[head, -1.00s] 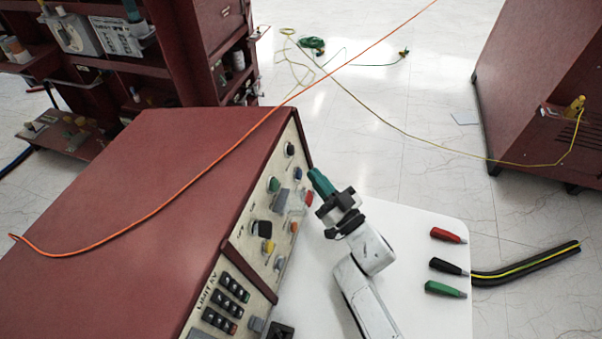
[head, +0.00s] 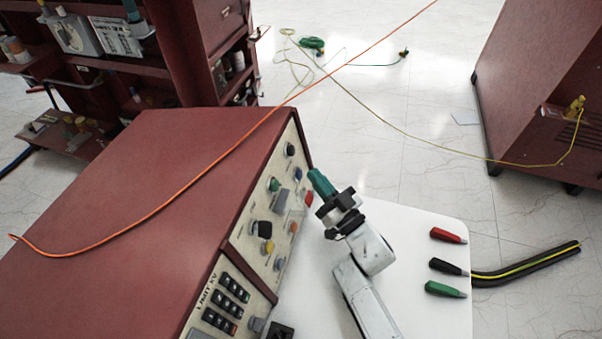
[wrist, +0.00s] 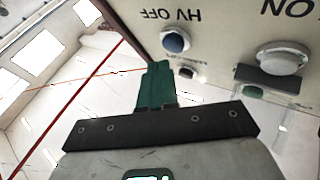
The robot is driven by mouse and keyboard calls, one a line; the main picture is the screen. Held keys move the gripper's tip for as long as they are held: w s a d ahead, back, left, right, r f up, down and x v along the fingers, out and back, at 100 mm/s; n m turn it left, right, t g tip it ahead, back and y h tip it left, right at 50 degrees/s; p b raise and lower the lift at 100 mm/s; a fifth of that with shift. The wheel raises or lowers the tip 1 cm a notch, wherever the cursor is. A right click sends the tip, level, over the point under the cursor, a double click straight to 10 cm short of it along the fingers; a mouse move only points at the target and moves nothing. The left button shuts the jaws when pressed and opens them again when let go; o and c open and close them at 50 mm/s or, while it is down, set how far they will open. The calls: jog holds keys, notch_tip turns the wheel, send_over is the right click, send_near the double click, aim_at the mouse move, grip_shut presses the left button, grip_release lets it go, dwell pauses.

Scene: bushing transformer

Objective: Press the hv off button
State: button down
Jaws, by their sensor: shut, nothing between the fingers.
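The red control desk (head: 130,190) carries a sloped cream panel with many buttons. In the wrist view the HV OFF button (wrist: 175,41) is a round blue button in a pale ring, beside the upside-down "HV OFF" lettering. In the head view a blue button (head: 297,173) shows near the panel's upper right edge. My gripper (head: 314,173) has teal fingers, shut and empty, just right of that button. In the wrist view my gripper (wrist: 157,66) shows its tips just below and left of the HV OFF button. A gap seems to remain; contact cannot be told.
A pale round button (wrist: 282,58) by the "ON" lettering is to the right, with a small dark button (wrist: 187,72) between. A red button (head: 309,198) is near my gripper. A white table (head: 420,270) bears red, black and green plugs. An orange cable (head: 150,213) crosses the desk.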

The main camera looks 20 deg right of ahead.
jog(key=shift+a, duration=0.1)
dwell(0.5)
jog(key=shift+w+a, duration=0.2)
jog(key=shift+a, duration=0.05)
jog(key=shift+w+a+f+b, duration=0.25)
jog(key=shift+a+b, duration=0.15)
jog(key=shift+b, duration=0.25)
dwell(0.6)
jog(key=shift+r, duration=0.1)
jog(key=shift+s+d+r+p, duration=0.2)
jog(key=shift+s+d+p, duration=0.3)
jog(key=shift+d+p, duration=0.3)
jog(key=shift+s+d+r+p, duration=0.3)
jog(key=shift+s+d+p, duration=0.4)
jog(key=shift+d+p, duration=0.25)
jog(key=shift+s+d+r+p, duration=0.25)
jog(key=shift+s+d+p, duration=0.5)
jog(key=shift+d, duration=0.25)
jog(key=shift+w, duration=0.15)
